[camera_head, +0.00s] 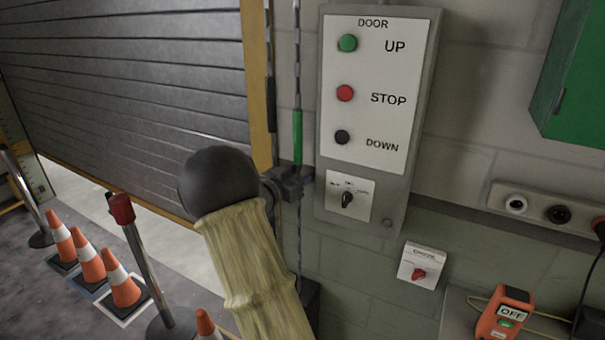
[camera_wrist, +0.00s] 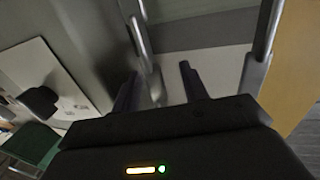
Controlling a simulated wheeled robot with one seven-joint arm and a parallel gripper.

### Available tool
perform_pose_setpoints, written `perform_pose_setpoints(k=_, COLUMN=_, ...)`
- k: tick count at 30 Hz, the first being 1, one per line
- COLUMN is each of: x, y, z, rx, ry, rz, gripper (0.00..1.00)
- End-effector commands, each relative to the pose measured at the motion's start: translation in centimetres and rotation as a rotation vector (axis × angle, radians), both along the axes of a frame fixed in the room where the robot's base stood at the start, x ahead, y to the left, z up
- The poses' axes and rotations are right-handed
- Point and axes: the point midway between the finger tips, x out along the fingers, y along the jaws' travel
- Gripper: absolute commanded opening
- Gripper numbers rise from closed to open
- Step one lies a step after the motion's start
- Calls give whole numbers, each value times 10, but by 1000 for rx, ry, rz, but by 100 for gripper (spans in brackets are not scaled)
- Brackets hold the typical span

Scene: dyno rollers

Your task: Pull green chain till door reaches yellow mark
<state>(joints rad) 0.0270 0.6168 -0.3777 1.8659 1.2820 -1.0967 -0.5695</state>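I cannot make out the yellow mark with certainty. My gripper (camera_wrist: 157,85) shows in the wrist view with its two dark fingers apart.
A door control panel (camera_head: 410,90) with several buttons is on the wall right of the chains. Orange cones (camera_head: 88,258) and a red-topped post (camera_head: 137,255) stand on the floor at lower left. A green cabinet (camera_head: 580,85) and an orange box marked OFF (camera_head: 505,312) are at right.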

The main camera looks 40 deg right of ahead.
Motion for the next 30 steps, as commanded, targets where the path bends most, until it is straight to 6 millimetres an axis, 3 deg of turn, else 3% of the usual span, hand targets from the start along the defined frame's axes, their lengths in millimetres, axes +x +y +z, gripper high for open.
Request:
perform_pose_setpoints(k=6, x=0, y=1, z=1, rx=-2, ry=-2, rz=0, gripper=44)
perform_pose_setpoints(k=11, x=-2, y=15, z=0, rx=-2, ry=-2, rz=1, gripper=44)
perform_pose_setpoints(k=30, x=-22, y=137, z=-1, rx=-1, ry=-1, rz=4, gripper=44)
